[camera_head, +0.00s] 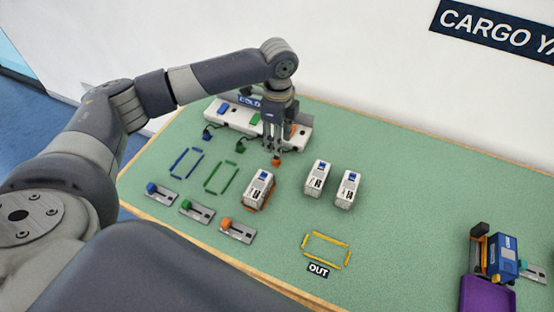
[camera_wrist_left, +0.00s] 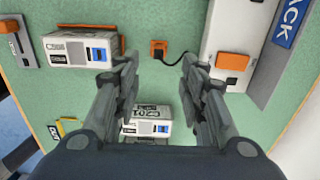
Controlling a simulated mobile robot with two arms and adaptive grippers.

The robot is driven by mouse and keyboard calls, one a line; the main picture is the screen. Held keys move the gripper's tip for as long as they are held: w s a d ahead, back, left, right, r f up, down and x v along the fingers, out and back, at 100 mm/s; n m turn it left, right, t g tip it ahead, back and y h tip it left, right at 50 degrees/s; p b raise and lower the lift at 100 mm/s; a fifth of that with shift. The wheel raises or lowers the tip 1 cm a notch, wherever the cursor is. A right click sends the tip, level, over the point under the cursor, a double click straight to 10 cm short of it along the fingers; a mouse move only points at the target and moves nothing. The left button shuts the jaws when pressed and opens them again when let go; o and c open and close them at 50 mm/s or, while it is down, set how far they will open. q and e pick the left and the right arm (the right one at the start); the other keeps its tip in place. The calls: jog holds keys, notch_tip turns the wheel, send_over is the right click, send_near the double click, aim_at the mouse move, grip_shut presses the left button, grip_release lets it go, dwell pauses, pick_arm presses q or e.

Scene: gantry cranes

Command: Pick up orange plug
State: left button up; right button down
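The orange plug (camera_head: 276,161) sits on the green table in front of the white socket bank, and it also shows in the left wrist view (camera_wrist_left: 158,48). A short dark cable runs from it toward the bank. My left gripper (camera_head: 274,150) points down just above and behind the plug. In the left wrist view my left gripper (camera_wrist_left: 158,62) is open, with its fingers apart and nothing between them. The plug lies just beyond the fingertips, roughly centred between them. I cannot tell the remaining height. My right gripper is not in view.
The white socket bank (camera_head: 230,117) stands behind, with an orange socket block (camera_wrist_left: 232,62). White containers (camera_head: 259,190) (camera_head: 317,178) (camera_head: 348,190) stand nearby. Levers (camera_head: 238,230) line the front left edge. A blue crane (camera_head: 502,256) and purple tray (camera_head: 486,294) are far right.

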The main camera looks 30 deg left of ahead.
aim_at(276, 159)
pick_arm(q)
notch_tip(276, 159, down, 7)
jog(key=shift+s+a+f+p, duration=0.1)
jog(key=shift+a+f+p, duration=0.05)
jog(key=shift+p, duration=0.2)
grip_shut()
